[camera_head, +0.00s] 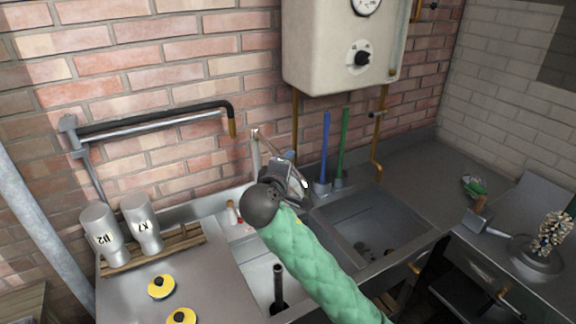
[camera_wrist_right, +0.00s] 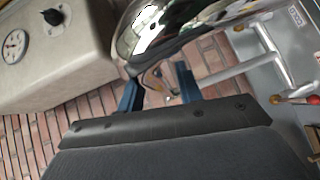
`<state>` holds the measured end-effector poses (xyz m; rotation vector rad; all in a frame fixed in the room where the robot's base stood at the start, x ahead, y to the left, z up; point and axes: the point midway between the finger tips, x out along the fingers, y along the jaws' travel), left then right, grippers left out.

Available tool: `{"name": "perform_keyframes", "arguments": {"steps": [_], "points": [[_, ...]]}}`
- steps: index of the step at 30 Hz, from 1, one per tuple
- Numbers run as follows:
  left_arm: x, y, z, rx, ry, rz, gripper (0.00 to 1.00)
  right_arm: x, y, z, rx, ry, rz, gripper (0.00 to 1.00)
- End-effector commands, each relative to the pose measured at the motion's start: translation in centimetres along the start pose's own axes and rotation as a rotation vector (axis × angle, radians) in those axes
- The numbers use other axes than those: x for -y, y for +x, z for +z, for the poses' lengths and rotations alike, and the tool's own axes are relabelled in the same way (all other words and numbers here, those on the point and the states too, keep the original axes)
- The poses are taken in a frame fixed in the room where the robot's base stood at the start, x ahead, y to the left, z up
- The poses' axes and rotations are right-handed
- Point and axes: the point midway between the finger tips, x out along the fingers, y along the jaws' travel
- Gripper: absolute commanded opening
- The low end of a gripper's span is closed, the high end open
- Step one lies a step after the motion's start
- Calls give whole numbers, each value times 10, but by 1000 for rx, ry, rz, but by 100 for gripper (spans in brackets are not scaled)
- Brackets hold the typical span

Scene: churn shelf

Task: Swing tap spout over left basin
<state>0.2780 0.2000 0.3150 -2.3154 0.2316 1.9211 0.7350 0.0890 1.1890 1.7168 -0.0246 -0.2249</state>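The tap's pale metal pipe (camera_head: 256,152) rises at the back of the sink. A thin arm runs from its top down and right, towards my right gripper (camera_head: 290,160). In the right wrist view that gripper (camera_wrist_right: 158,82) has two blue fingers apart, with brick wall showing between them. A large shiny chrome curve (camera_wrist_right: 180,28) lies close to the fingertips; I cannot tell whether they touch it. Branching metal pipes (camera_wrist_right: 268,58) show to the right. The left basin (camera_head: 256,268) is partly hidden by my green-sleeved right arm. The right basin (camera_head: 385,225) is clear to its right. My left gripper is not in view.
A white boiler (camera_head: 330,45) hangs above the sink. Blue (camera_head: 326,145) and green (camera_head: 343,145) upright handles stand behind the right basin. A dark standpipe (camera_head: 278,285) rises in the left basin. Metal bottles (camera_head: 141,225) stand on a wooden rack at left.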

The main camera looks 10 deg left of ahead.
Motion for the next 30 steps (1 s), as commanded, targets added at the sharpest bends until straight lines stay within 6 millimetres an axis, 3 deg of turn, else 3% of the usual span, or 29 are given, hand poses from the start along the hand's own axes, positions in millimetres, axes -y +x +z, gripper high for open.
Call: {"name": "perform_keyframes", "arguments": {"steps": [14,17,30], "points": [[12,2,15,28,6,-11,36,2,-9,0,-1,2,0,41],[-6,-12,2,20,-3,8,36,3,-20,0,-2,2,0,41],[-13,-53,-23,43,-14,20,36,2,-72,-1,0,1,-1,41]]}}
